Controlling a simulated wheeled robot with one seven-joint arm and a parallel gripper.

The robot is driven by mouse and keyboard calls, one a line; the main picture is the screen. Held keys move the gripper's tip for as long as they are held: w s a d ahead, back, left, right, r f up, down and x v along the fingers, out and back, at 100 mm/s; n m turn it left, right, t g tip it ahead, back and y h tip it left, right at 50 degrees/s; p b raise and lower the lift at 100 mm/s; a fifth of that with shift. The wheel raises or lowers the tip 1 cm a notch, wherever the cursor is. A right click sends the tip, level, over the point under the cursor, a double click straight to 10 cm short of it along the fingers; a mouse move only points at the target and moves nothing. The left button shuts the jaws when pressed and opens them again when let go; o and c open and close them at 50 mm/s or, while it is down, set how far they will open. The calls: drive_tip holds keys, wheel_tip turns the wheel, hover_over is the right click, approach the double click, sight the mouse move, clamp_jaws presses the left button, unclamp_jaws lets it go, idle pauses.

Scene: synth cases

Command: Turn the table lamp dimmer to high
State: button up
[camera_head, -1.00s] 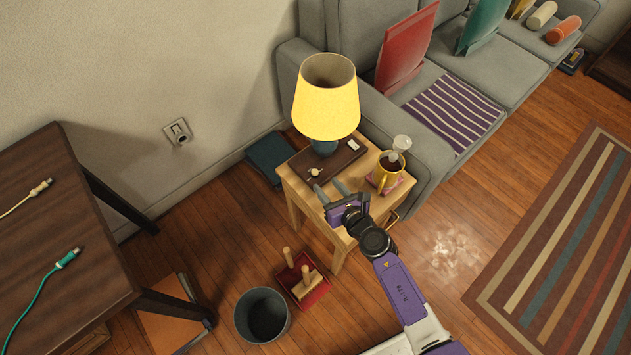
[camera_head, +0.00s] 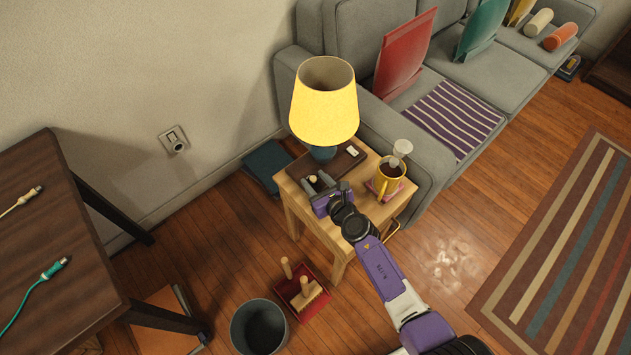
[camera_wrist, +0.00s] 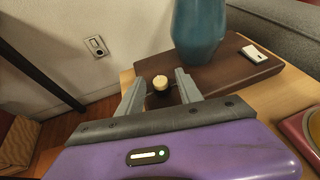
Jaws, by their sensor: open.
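A small cream round knob (camera_wrist: 160,83) sits near the board's left front edge. A white rocker-like piece (camera_wrist: 254,53) sits on the board to the right. My gripper (camera_wrist: 160,84) is open, with its fingers on either side of the knob. I cannot tell whether either finger touches it.
A yellow mug (camera_head: 388,181) with dark liquid stands on a pink coaster, right of my gripper. The sofa arm (camera_head: 345,110) borders the table behind. A red tray (camera_head: 312,312) with wooden-handled items and a grey bin (camera_head: 259,330) stand on the floor.

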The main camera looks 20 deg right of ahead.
clamp_jaws()
drive_tip(key=shift+r+p, duration=0.15)
drive_tip(key=shift+p, duration=0.15)
